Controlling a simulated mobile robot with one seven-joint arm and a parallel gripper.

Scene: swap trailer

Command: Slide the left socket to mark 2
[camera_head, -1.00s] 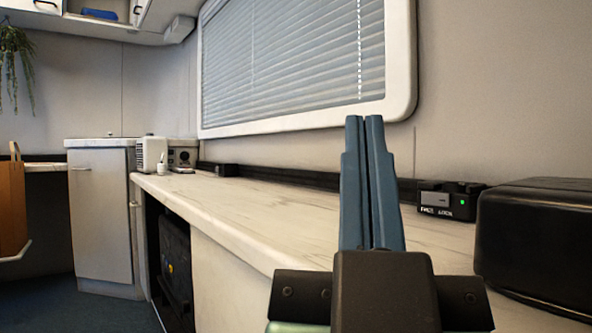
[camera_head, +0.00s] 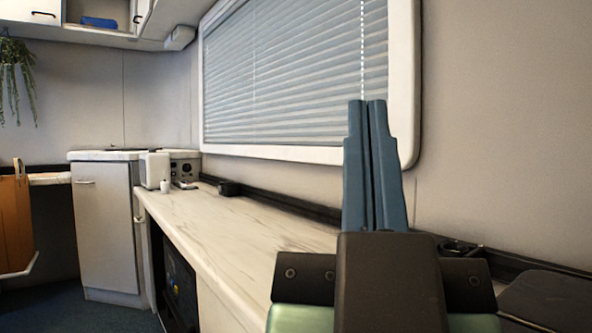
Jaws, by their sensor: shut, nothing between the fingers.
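A small black socket block (camera_head: 229,188) sits on the dark rail (camera_head: 290,207) along the back of the counter, left of my gripper in the picture. A second black unit (camera_head: 458,248) on the rail is at the right, partly hidden behind my gripper. My gripper (camera_head: 367,103) points up in front of the window, its two blue fingers shut with nothing between them. It is apart from both units. No numbered mark can be made out.
The pale counter (camera_head: 225,222) runs away to the left and is mostly clear. A white appliance (camera_head: 154,170) and a grey box (camera_head: 184,163) stand at its far end. A black case (camera_head: 548,300) is at the lower right.

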